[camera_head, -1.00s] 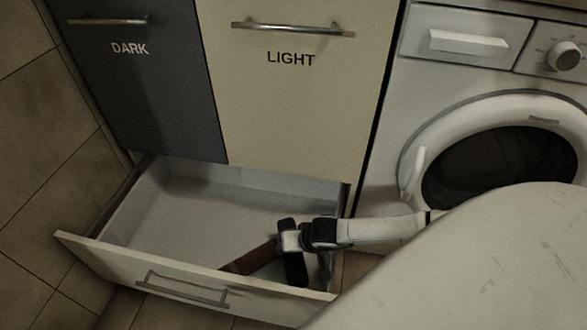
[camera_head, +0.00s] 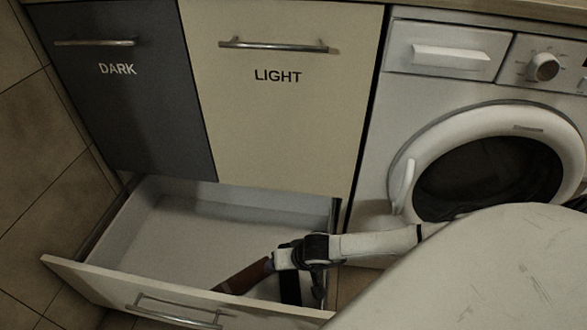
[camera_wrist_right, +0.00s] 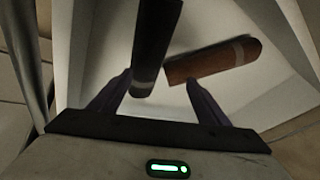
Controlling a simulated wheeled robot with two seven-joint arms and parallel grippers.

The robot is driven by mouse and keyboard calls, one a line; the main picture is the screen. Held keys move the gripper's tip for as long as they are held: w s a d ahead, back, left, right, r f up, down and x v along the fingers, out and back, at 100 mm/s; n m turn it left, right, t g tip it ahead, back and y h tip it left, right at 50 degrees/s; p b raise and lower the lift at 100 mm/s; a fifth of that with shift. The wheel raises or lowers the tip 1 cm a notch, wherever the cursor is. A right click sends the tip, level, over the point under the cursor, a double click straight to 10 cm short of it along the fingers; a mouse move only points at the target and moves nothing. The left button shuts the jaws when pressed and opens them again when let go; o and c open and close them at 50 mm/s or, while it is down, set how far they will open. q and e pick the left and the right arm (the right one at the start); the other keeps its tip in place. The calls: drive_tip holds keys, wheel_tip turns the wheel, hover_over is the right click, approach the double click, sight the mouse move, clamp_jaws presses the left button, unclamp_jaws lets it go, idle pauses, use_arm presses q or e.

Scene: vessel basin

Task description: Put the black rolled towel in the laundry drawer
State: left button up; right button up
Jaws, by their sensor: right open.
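The black rolled towel (camera_wrist_right: 155,40), with a grey band near one end, shows in the right wrist view just beyond and between the fingertips of my right gripper (camera_wrist_right: 158,80). The gripper is open, with a gap on both sides of the towel. In the head view my right gripper (camera_head: 283,260) is over the right front of the open laundry drawer (camera_head: 190,225), and the dark towel (camera_head: 290,289) shows below it, within the drawer's outline. Whether it rests on the drawer floor is hard to tell. My left gripper is not in view.
A brown roll (camera_head: 243,277) with a pale band lies in the drawer beside the black towel. The drawer's left and middle are clear. DARK (camera_head: 120,110) and LIGHT (camera_head: 275,120) fronts stand above it; a washing machine (camera_head: 400,100) is at right.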

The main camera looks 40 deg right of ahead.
use_arm(q)
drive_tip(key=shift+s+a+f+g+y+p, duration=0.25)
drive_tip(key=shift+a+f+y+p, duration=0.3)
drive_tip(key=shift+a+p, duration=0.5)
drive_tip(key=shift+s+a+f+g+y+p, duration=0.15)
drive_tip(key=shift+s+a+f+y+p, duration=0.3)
drive_tip(key=shift+p, duration=1)
use_arm(e)
drive_tip(key=v, duration=1.2)
drive_tip(key=shift+r, duration=0.2)
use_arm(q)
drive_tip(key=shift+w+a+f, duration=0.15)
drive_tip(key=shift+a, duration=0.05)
